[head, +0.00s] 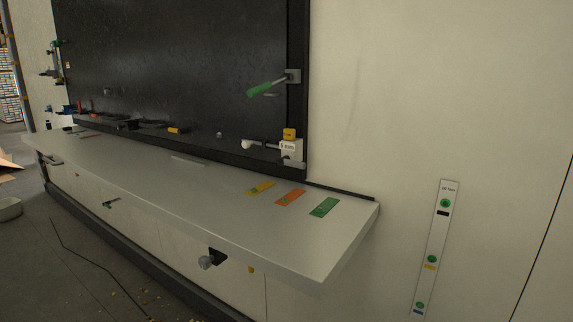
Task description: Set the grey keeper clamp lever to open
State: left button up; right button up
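No part labelled as the grey keeper clamp lever can be made out, and I cannot tell which part it is. A pale grey-white handle (248,144) points left from the white block with a yellow top (290,146), at the dark panel's lower right corner. A grey knob (206,262) sticks out from a dark recess under the shelf's front edge. A lever with a green grip (262,88) is mounted on a grey bracket (293,76) at the panel's right edge, tilted down to the left. Neither of my grippers shows in the head view.
A pale shelf (180,185) runs below the dark panel (180,60), with yellow (260,188), orange (290,197) and green (324,207) plates at its right end. A labelled strip (435,245) is on the right wall. A dark cable lies on the floor at left.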

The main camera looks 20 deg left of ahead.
aim_at(284, 160)
jog(key=z, duration=1.35)
jog(key=k, duration=0.8)
jog(key=u, duration=0.65)
jog(key=i, duration=0.5)
jog(key=u, duration=0.1)
